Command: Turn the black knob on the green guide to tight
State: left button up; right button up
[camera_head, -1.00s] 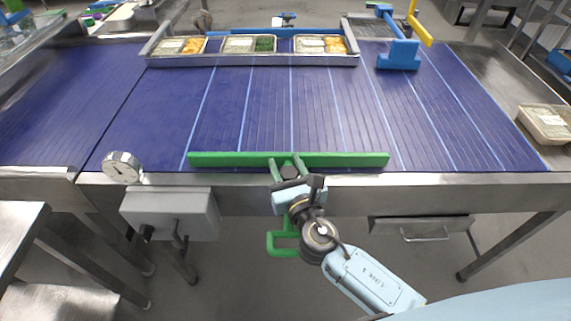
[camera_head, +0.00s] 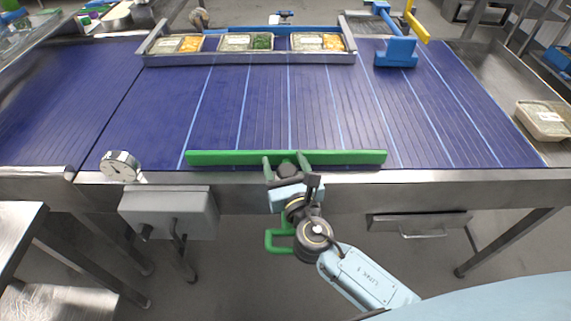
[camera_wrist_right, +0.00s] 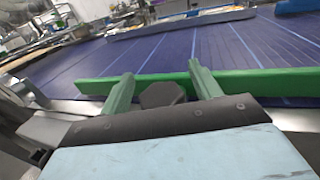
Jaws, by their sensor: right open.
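The green guide (camera_head: 345,157) is a long bar lying along the near edge of the blue conveyor, with a green bracket and loop (camera_head: 277,240) hanging below the edge. The black knob (camera_wrist_right: 162,94) sits at the guide's near side in the right wrist view, between my right gripper's fingers. My right gripper (camera_head: 286,163) is open, one green finger on each side of the knob. In the wrist view its fingers (camera_wrist_right: 160,82) stand apart from the knob. In the head view the knob is mostly hidden by the gripper. My left gripper is not in view.
A rail with several food trays (camera_head: 249,43) runs across the far belt. A blue block on a stand (camera_head: 396,53) is at the far right. A round dial (camera_head: 121,168) and grey box (camera_head: 168,212) are at the near left edge. The belt between is clear.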

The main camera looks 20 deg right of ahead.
jog(key=s+b, duration=0.1)
jog(key=s, duration=1.2)
jog(key=shift+s+a, duration=0.1)
jog(key=shift+s, duration=0.1)
